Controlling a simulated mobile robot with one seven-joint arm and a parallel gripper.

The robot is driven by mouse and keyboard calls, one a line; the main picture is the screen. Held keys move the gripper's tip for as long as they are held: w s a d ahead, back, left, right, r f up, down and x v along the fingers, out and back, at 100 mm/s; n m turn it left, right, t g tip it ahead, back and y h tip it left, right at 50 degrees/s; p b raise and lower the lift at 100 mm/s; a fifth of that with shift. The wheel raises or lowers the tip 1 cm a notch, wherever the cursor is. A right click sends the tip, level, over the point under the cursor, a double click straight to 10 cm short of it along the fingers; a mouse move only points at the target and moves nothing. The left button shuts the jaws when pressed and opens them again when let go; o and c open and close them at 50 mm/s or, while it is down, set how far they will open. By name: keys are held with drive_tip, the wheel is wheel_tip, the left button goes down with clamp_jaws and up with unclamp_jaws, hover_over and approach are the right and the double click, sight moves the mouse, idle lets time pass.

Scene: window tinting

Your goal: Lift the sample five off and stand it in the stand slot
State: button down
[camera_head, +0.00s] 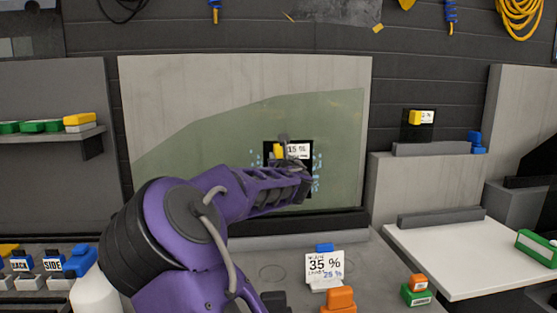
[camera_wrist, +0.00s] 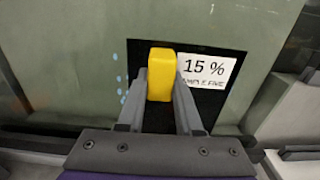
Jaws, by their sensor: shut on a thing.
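Sample five is a black square with a white "15 %" label (camera_head: 297,149) and a yellow grip block (camera_wrist: 161,72). It lies against the greenish film on the upright pane (camera_head: 190,90), with blue droplet marks around it. My gripper (camera_wrist: 160,90) is shut on the yellow block, one finger on each side. In the head view my gripper (camera_head: 284,158) and arm cover the sample's lower part. I cannot tell whether the sample still touches the pane. Grey slotted-looking bars stand at the right, one on a raised block (camera_head: 430,149) and one on a white table (camera_head: 440,217).
A black sample with a yellow block (camera_head: 414,118) stands behind the upper bar. A "35 %" card (camera_head: 324,265) and an orange block (camera_head: 338,299) are in front of the pane. A green block (camera_head: 538,246) lies on the white table, whose middle is clear.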

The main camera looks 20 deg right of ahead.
drive_tip(key=s, duration=0.1)
drive_tip(key=s+b, duration=0.1)
drive_tip(key=s, duration=0.1)
drive_tip(key=shift+s+a+r, duration=0.15)
drive_tip(key=shift+s+a, duration=0.05)
drive_tip(key=shift+a, duration=0.2)
idle(0.6)
